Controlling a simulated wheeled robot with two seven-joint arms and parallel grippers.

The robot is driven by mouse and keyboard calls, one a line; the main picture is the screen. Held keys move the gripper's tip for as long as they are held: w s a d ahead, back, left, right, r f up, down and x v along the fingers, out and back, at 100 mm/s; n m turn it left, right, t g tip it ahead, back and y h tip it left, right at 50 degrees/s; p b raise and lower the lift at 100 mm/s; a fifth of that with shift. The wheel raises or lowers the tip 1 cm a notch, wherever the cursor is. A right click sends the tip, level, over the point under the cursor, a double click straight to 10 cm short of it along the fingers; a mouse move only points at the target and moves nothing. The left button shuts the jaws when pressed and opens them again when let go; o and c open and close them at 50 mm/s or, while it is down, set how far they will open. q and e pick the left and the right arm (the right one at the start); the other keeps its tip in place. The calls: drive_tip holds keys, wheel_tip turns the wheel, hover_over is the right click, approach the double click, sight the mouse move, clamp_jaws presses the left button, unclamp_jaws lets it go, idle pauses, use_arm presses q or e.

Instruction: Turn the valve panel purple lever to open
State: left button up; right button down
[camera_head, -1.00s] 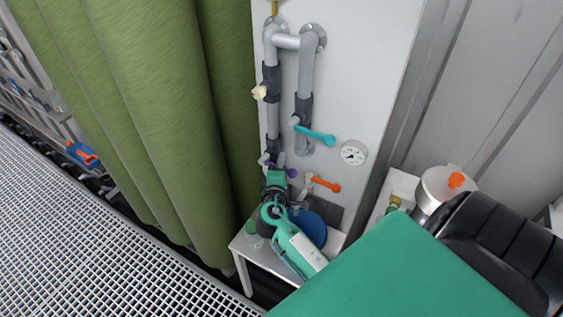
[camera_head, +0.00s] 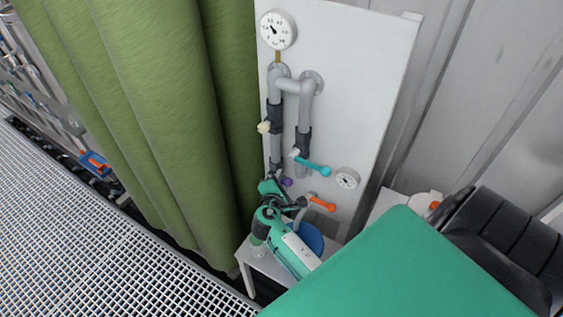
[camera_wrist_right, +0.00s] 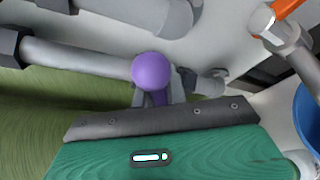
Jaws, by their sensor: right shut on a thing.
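The purple lever (camera_head: 286,182) is on the lower left of the white valve panel (camera_head: 350,60), low on the left grey pipe. In the right wrist view its round purple knob (camera_wrist_right: 152,71) shows large, with part of its purple handle below it, between the fingers. My right gripper (camera_head: 279,185) is shut on the purple lever; its fingertips (camera_wrist_right: 160,95) sit on either side of the handle just below the knob. The lever's pivot is mostly hidden in the head view. My left gripper is not in view.
A teal lever (camera_head: 314,165) and an orange lever (camera_head: 321,203) are to the right on the panel. A cream knob (camera_head: 264,128) sits higher on the left pipe. A green curtain (camera_head: 170,120) hangs close on the left. A small white table (camera_head: 246,258) with a blue round thing (camera_head: 311,238) stands below.

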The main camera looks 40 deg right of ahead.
idle(0.5)
drive_tip(key=c, duration=1.4)
unclamp_jaws()
drive_tip(key=shift+c, duration=0.2)
drive_tip(key=shift+a, duration=0.1)
drive_tip(key=b+v, duration=0.4)
drive_tip(key=v, duration=0.9)
drive_tip(key=shift+s+a+r, duration=0.15)
drive_tip(key=shift+a, duration=0.15)
drive_tip(key=shift+c, duration=0.2)
